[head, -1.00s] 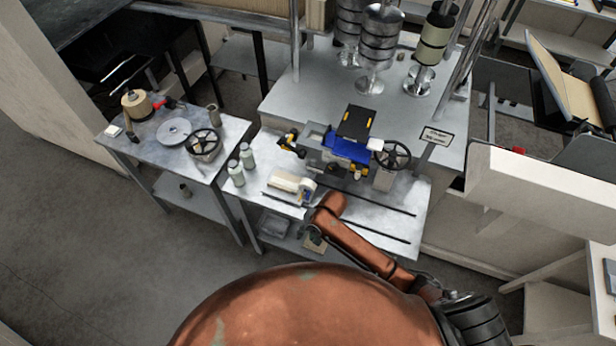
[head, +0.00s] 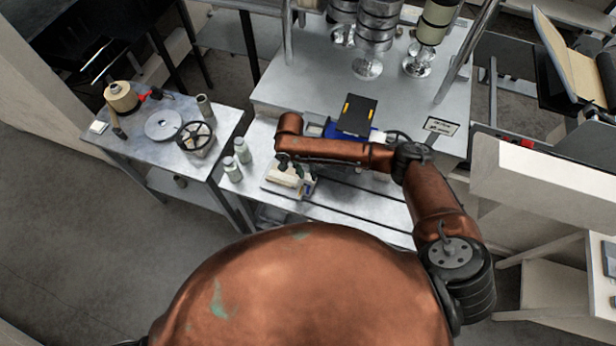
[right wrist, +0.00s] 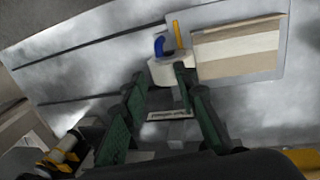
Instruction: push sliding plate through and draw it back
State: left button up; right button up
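My right arm reaches across the steel bench, and my right gripper (head: 284,162) hangs over its left part, small and partly hidden by the wrist. In the right wrist view my right gripper (right wrist: 160,86) has its dark green fingers apart, with nothing clearly held. A cream block on a grey plate (head: 284,178) lies beside it; the block also shows in the right wrist view (right wrist: 238,50). A white rounded piece (right wrist: 172,68) with blue and yellow parts is just beyond the fingertips; contact cannot be told. I cannot tell for sure which part is the sliding plate. My left gripper is out of view.
Dark rails (head: 365,187) run along the bench. A blue unit with a black top (head: 356,114) stands behind my forearm. Two pale bottles (head: 238,157) stand left of the block. A side table (head: 120,143) holds a handwheel (head: 195,135) and a spool.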

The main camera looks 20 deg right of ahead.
aim_at(310, 182)
jog(key=f, duration=0.4)
jog(key=shift+w+d, duration=0.15)
jog(key=shift+d, duration=0.2)
jog(key=shift+f, duration=0.5)
jog(key=shift+s, duration=0.2)
jog(key=c, duration=0.4)
grip_shut()
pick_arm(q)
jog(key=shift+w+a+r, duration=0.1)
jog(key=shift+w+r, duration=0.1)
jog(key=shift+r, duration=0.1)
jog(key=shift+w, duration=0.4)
